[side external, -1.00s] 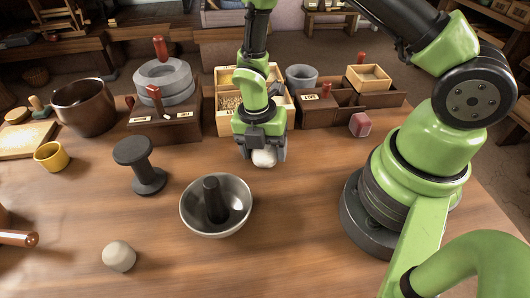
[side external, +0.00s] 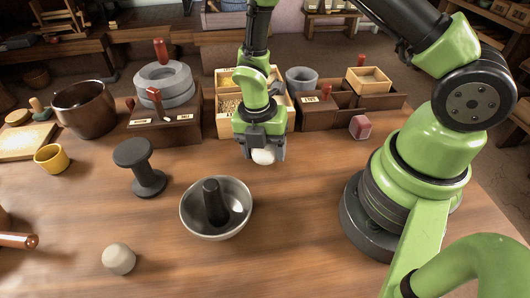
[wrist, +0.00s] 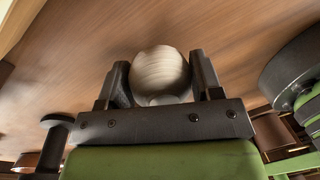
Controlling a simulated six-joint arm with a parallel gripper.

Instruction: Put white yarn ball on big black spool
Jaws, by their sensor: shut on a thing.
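The white yarn ball (side external: 263,156) is between the jaws of my gripper (side external: 262,154), which is shut on it. In the wrist view the ball (wrist: 160,72) shows wound bands, with a dark finger on each side. In the side view, my gripper is over the table in front of the wooden boxes; the gap below the ball is hard to judge. The big black spool (side external: 140,167) stands upright on the table to the left, well apart from my gripper. Its top flange is bare.
A metal bowl (side external: 238,195) with a dark upright post (side external: 213,201) in it stands between spool and gripper, nearer the camera. A pale rounded object (side external: 118,258) is at front left. A yellow cup (side external: 52,158) and red block (side external: 360,127) stand farther back.

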